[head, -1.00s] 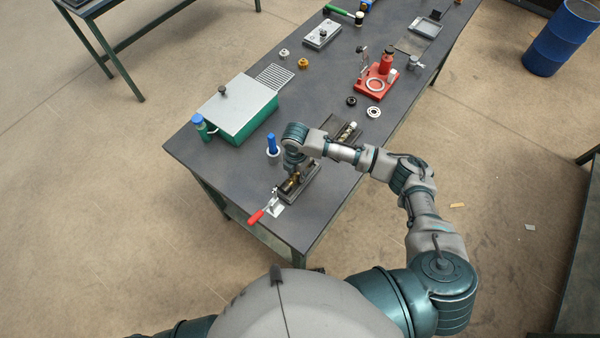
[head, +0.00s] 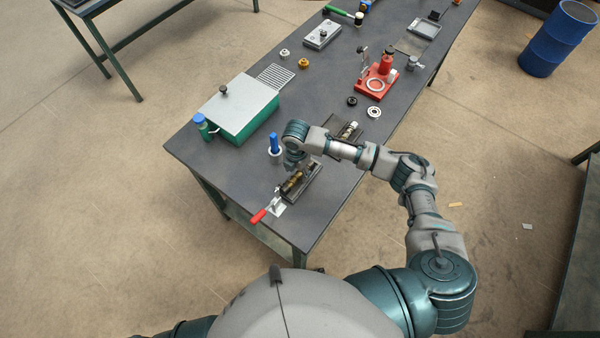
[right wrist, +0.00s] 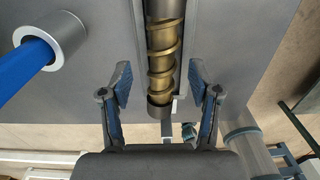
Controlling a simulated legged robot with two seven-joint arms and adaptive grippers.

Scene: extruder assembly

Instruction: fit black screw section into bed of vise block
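A screw section (head: 293,182) with brass-coloured flights and dark ends lies lengthwise in the dark vise block (head: 310,187) at the table's near end. It also shows in the right wrist view (right wrist: 163,55), between my fingers. I cannot tell how fully it is seated. My right gripper (right wrist: 160,82) is open, with a finger on each side of the screw and a visible gap to both. In the head view the right gripper (head: 292,165) is just above the block's far end, partly hidden by my wrist. My left gripper is not in view.
A red-handled clamp (head: 262,214) is at the block's near end. A blue-handled tool in a grey ring holder (head: 274,148) stands close to the left of my right gripper. A dark tray (head: 334,128) with parts lies behind my forearm. A green box (head: 240,112) stands left.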

